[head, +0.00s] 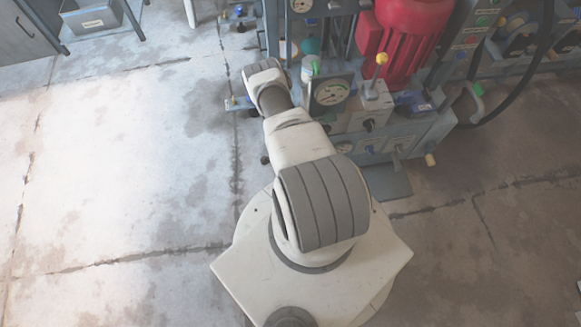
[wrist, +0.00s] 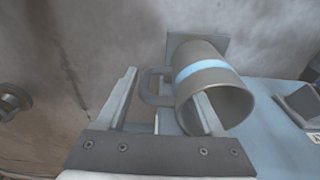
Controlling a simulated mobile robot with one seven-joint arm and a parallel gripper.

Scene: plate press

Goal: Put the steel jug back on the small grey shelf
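In the wrist view the steel jug (wrist: 210,78) is dull grey with a light blue band, its open mouth facing the lower right of the picture and its handle to the left. My gripper (wrist: 168,86) is open, one finger on each side of the handle. The right finger overlaps the jug's body in the picture; I cannot tell whether it touches. A small grey plate (wrist: 213,42) shows behind the jug; I cannot tell whether it is the shelf. In the head view my arm hides the gripper, and I cannot make out the jug.
A blue-grey surface (wrist: 262,92) lies beside the jug in the wrist view. In the head view the press holds a red motor (head: 408,35), a gauge (head: 331,92) and several knobs. A grey bin (head: 92,20) stands at the upper left. The left floor (head: 120,170) is clear.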

